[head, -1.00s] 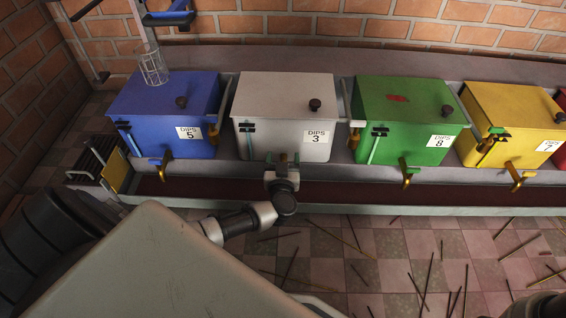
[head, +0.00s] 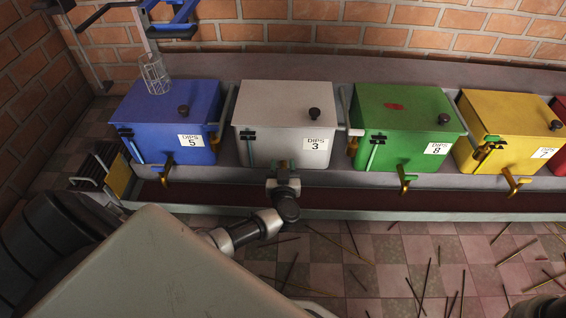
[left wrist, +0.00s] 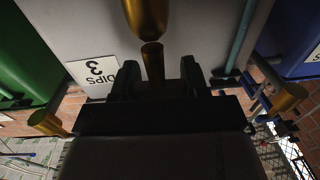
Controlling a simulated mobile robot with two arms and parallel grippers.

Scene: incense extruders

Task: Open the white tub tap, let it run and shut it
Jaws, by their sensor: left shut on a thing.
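The white tub (head: 283,108), labelled DIPS 3, stands between the blue and green tubs with its lid on. My left gripper (head: 283,166) is at the lower front of this tub, where it hides the tap in the head view. In the left wrist view, the brass tap (left wrist: 148,14) of the white tub comes down from the top, with a narrower brass part (left wrist: 152,62) below it. My left gripper (left wrist: 158,78) is shut on the tap, its dark fingers on either side of the narrower part. No flow of liquid can be made out. My right gripper is not seen.
The blue tub (head: 152,120), green tub (head: 400,120) and yellow tub (head: 505,120) stand beside it, each with a brass tap. A dark red trough (head: 350,200) runs below them. Thin sticks lie scattered on the tiled floor (head: 390,250).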

